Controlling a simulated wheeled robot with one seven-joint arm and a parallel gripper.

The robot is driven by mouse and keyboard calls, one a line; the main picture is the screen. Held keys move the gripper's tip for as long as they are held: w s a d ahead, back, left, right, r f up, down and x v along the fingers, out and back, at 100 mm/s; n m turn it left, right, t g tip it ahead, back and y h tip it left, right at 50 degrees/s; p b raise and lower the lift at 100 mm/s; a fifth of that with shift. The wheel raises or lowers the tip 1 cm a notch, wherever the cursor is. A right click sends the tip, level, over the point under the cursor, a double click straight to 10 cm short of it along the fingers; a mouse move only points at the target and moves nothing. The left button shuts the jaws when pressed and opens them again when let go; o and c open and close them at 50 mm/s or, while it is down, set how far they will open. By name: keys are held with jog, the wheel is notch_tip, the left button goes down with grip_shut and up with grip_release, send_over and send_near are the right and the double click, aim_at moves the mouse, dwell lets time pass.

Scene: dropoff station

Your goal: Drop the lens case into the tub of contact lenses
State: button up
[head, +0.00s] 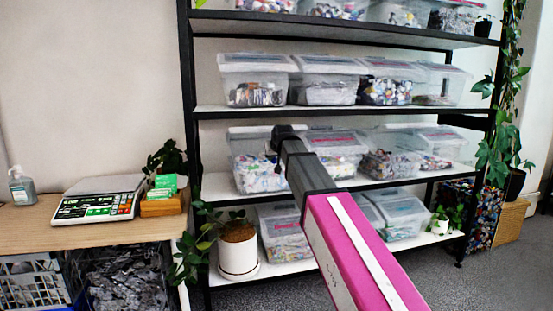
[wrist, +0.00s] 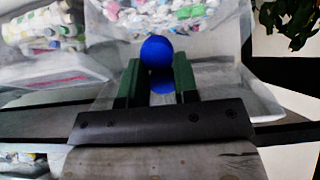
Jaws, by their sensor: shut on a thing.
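My gripper (wrist: 159,64) is shut on a blue lens case (wrist: 156,50), held between two green fingers in the wrist view. The case shows a round blue cap and a darker blue part below it. In the head view my gripper (head: 285,133) is at the left clear tub (head: 242,172) on the third shelf down; the case itself cannot be made out there. That tub has small mixed pieces in it. In the wrist view loose pale, pink, blue and green pieces show beyond the case. No tub label is readable.
Another clear tub (head: 336,140) with a pink label stands close to the right. The shelf above (head: 225,111) holds more tubs. A white potted plant (head: 238,258) stands at lower left. A desk (head: 30,228) with a scale (head: 98,199) is at far left.

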jog(key=w+a+f, duration=0.1)
jog(key=w+a, duration=0.2)
jog(key=w, duration=1)
jog(key=shift+w+a+f, duration=0.15)
jog(key=shift+a+f, duration=0.05)
jog(key=shift+a, duration=0.15)
jog(key=o, duration=1)
jog(key=s+d, duration=0.1)
jog(key=s, duration=0.3)
jog(key=s+d, duration=0.1)
jog(key=s, duration=0.3)
jog(key=s+d, duration=0.1)
jog(key=s, duration=0.3)
jog(key=shift+s+d+r, duration=0.25)
jog(key=shift+r, duration=0.1)
